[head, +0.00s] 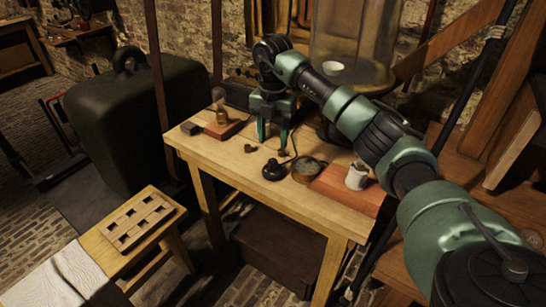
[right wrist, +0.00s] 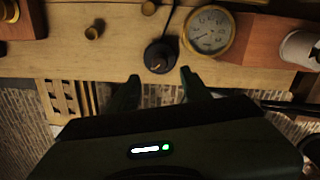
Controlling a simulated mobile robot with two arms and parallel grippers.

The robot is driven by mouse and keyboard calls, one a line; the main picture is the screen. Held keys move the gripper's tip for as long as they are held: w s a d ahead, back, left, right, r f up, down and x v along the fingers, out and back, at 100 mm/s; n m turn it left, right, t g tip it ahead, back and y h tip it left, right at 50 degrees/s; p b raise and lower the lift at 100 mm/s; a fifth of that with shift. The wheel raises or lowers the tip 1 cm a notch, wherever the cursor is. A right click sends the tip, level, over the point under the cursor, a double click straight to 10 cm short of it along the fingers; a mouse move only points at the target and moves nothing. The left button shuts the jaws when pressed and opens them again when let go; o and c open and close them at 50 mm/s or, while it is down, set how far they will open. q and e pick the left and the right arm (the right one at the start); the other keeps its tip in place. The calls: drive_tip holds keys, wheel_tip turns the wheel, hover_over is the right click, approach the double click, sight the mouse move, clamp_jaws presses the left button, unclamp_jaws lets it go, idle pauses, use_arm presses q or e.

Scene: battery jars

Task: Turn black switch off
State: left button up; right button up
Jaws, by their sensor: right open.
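The black switch (head: 275,170) is a round, low, dark base with a small knob on top, near the front edge of the wooden table (head: 262,190). In the right wrist view the switch (right wrist: 161,58) lies just beyond my fingertips, roughly centred between them, with a dark cord running from its far side. My right gripper (head: 272,142) points down over the table behind the switch in the head view; its fingers (right wrist: 160,77) are apart and empty, not visibly touching it. The knob's exact setting is too small to tell. My left gripper is out of view.
A round brass gauge (head: 309,170) sits right beside the switch. A white cup (head: 357,176) stands on a red-brown board (head: 335,184). Small brass pieces (head: 250,148) lie to the left. A large glass jar (head: 345,45) stands behind. The table's front left is clear.

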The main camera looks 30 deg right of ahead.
sight(273, 160)
wheel_tip(273, 160, down, 8)
drive_tip(key=shift+r+p, duration=0.25)
drive_tip(key=shift+p, duration=0.05)
clamp_jaws()
